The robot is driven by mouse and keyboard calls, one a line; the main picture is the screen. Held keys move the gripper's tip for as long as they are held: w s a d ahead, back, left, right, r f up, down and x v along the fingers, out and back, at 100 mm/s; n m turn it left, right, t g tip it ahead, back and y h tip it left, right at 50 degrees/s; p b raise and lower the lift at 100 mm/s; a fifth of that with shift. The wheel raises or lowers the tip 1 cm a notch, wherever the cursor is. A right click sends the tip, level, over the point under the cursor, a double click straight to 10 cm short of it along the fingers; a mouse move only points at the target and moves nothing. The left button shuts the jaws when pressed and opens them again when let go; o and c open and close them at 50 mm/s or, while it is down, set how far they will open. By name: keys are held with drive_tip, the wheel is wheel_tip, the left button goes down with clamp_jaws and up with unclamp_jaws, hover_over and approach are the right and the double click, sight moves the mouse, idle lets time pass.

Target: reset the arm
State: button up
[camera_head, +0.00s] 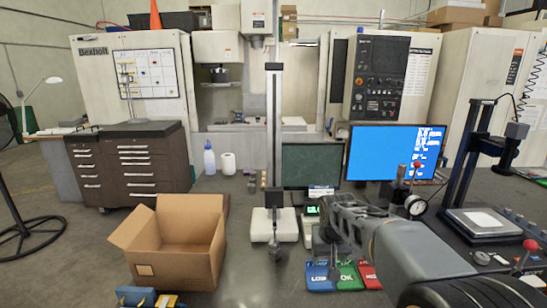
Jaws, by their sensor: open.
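My arm reaches in from the lower right corner. My gripper (324,238) is at its far end, near the middle of the picture, just above the bench and behind the coloured bins. It is open, and I see nothing held in it. Its fingers are small and dark here, partly hidden by my own wrist. A blue bin marked LOW (318,277), a green bin marked OK (347,277) and a red bin (369,275) sit in front of it; my arm overlaps the red one's right side.
A tall height gauge (274,130) stands just left of my gripper. An open cardboard box (172,262) is at the left. A blue-lit monitor (385,152) and a dark screen (310,165) stand behind.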

drive_tip(key=s+d+t, duration=0.1)
drive_tip(key=s, duration=1.7)
drive_tip(key=shift+s+t, duration=0.25)
drive_tip(key=shift+t, duration=0.05)
drive_tip(key=shift+d, duration=0.1)
